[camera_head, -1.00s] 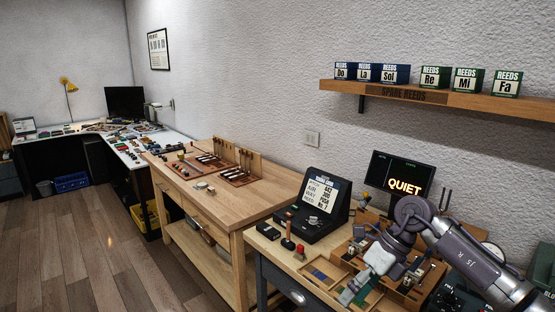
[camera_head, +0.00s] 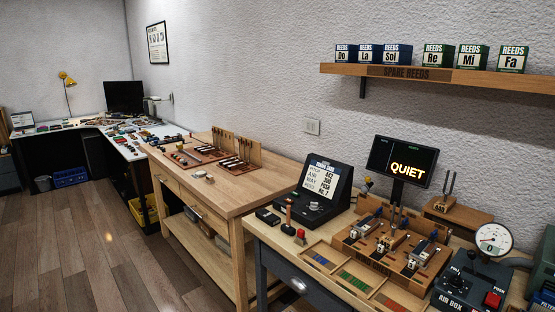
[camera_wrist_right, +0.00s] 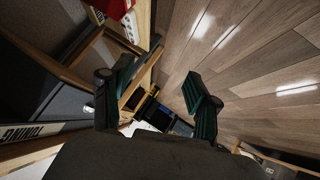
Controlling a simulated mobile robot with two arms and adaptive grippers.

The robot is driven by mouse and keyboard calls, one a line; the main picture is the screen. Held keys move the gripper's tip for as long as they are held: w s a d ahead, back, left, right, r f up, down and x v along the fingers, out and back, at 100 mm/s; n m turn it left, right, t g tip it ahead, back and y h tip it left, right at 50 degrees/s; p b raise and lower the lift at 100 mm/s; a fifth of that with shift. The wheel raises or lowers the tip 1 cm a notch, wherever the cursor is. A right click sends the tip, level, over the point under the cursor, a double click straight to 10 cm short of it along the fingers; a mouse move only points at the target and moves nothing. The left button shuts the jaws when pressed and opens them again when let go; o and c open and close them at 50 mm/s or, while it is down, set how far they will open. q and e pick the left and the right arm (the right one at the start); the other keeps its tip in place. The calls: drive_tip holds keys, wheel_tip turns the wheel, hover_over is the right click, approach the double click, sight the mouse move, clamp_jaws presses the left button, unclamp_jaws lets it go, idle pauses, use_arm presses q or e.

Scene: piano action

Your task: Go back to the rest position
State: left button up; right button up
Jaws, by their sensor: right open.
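My right gripper (camera_wrist_right: 165,85) shows in the right wrist view. Its two dark green fingers are spread apart with nothing between them, above the wooden floor (camera_wrist_right: 240,60) and beside bench parts on the left. Neither of my arms shows in the head view. In that view the wooden action block (camera_head: 390,243) sits on the right workbench, with a shallow tray (camera_head: 350,280) of coloured strips in front of it. My left gripper is not in view.
A black tuning unit (camera_head: 318,195), a lit QUIET screen (camera_head: 402,160), a gauge (camera_head: 493,239) and an air box (camera_head: 462,288) crowd the right bench. A second wooden bench (camera_head: 245,195) stands left of it. A shelf (camera_head: 440,78) holds reed boxes. The floor (camera_head: 80,240) at left is clear.

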drive_tip(key=s+f+m+g+h, duration=0.1)
drive_tip(key=s+f+m+g, duration=0.1)
drive_tip(key=s, duration=0.9)
drive_tip(key=s+d+f+m+g+b, duration=0.1)
drive_tip(key=s+f+m+g, duration=0.1)
drive_tip(key=s+f, duration=0.5)
drive_tip(key=s+f+m+g+h, duration=0.1)
drive_tip(key=s+f+g, duration=0.3)
drive_tip(key=s, duration=1.2)
drive_tip(key=shift+s+d+f+m+g+h, duration=0.15)
drive_tip(key=shift+f+m+g+h, duration=0.15)
drive_tip(key=shift+f+m, duration=0.35)
